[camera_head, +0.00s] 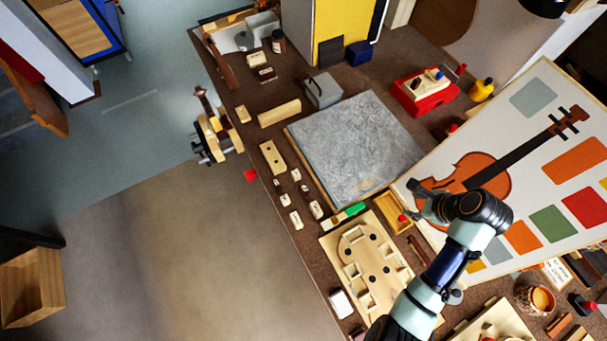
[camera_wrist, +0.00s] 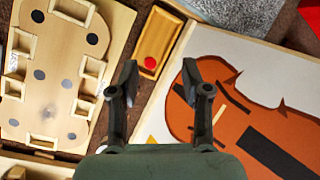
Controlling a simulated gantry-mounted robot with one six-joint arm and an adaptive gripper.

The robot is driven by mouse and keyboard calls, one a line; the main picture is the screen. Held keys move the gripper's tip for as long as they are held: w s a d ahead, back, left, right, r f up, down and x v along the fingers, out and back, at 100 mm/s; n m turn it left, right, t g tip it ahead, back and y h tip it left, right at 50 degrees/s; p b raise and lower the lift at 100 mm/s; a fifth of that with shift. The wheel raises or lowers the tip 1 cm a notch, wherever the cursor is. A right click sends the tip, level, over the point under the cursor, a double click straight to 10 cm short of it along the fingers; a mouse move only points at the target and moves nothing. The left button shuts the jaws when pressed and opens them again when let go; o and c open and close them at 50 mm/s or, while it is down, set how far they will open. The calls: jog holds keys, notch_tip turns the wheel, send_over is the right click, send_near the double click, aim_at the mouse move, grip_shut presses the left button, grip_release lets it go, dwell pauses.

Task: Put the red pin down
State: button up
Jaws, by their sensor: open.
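The red pin shows as a small red round top (camera_wrist: 151,63) inside a small shallow wooden tray (camera_wrist: 166,22) in the wrist view. It sits near the tray's lower end. In the head view the pin (camera_head: 402,218) is in the same tray (camera_head: 389,203), just left of my gripper (camera_head: 418,200). In the wrist view my gripper (camera_wrist: 160,72) is open, with its two fingers apart and nothing between them. The pin appears between the fingertips in the picture, near the left one. I cannot tell the height of the fingers above the tray.
A pale wooden board with dark round spots (camera_head: 352,272) lies left of the tray. A large violin picture panel (camera_head: 540,90) stands to the right, close to my gripper. A grey stone slab (camera_head: 350,140) lies behind. A green-handled tool (camera_head: 345,215) lies near the tray.

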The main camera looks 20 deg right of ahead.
jog(key=w+a+r+n+t+h, duration=0.1)
jog(key=w+a+r+n, duration=0.3)
jog(key=w+a+n, duration=0.3)
jog(key=w+a+r+n+t+h, duration=0.15)
jog(key=w+a+r+n, duration=0.3)
jog(key=a, duration=0.45)
jog(key=a+r+n+t+y, duration=0.1)
jog(key=a+r+n+t, duration=0.1)
jog(key=a+r+n, duration=0.4)
jog(key=s+a+r+n+t+y, duration=0.1)
jog(key=a+r+n+t, duration=0.2)
jog(key=a+r+n, duration=0.3)
jog(key=a+n, duration=0.4)
jog(key=a, duration=0.5)
jog(key=shift+a+r+n+t, duration=0.35)
jog(key=shift+r, duration=0.05)
